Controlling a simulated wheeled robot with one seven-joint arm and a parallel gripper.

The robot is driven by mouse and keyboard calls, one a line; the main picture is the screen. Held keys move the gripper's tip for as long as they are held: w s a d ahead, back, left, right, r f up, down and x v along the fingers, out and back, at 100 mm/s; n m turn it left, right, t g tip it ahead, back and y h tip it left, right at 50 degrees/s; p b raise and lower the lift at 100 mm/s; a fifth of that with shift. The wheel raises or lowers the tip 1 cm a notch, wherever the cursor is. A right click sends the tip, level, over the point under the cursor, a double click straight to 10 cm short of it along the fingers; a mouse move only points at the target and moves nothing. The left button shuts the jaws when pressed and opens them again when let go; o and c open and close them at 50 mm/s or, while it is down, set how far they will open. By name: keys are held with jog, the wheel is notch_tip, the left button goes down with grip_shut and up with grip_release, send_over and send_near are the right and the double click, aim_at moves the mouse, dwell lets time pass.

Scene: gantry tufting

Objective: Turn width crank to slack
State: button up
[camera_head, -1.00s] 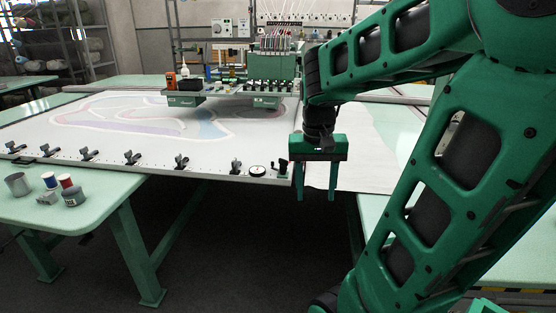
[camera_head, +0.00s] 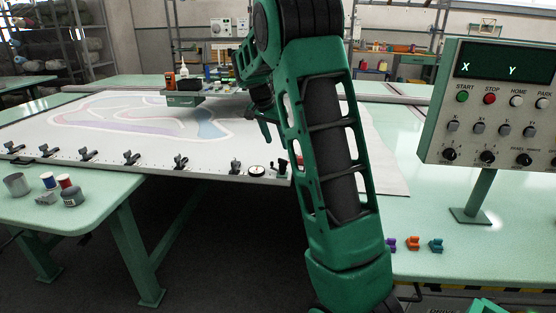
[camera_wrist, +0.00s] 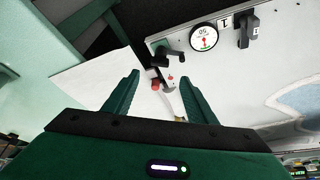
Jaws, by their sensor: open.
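The width crank (camera_head: 283,167) is a small dark crank at the near right corner of the white tufting frame (camera_head: 120,158). A round white dial (camera_head: 257,171) sits just left of it. In the wrist view the crank (camera_wrist: 168,52) shows a black arm and a red part, and the dial (camera_wrist: 204,37) has a red-green pointer. My gripper (camera_wrist: 160,78) is open and empty. The crank lies ahead of and between its fingertips in the picture, with no contact visible. In the head view my arm hides most of the gripper.
Black clamps (camera_head: 181,162) line the frame's near edge; one (camera_wrist: 247,28) is beside the dial. A control panel (camera_head: 495,105) stands on the right table. Cups and spools (camera_head: 66,182) are on the left table. Small coloured pieces (camera_head: 413,243) lie at the right table's front edge.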

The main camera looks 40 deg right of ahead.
aim_at(282, 159)
jog(key=x, duration=0.9)
jog(key=shift+f, duration=0.15)
jog(key=c, duration=1.1)
jog(key=shift+w+a, duration=0.1)
jog(key=shift+a, duration=0.25)
jog(key=shift+d, duration=0.2)
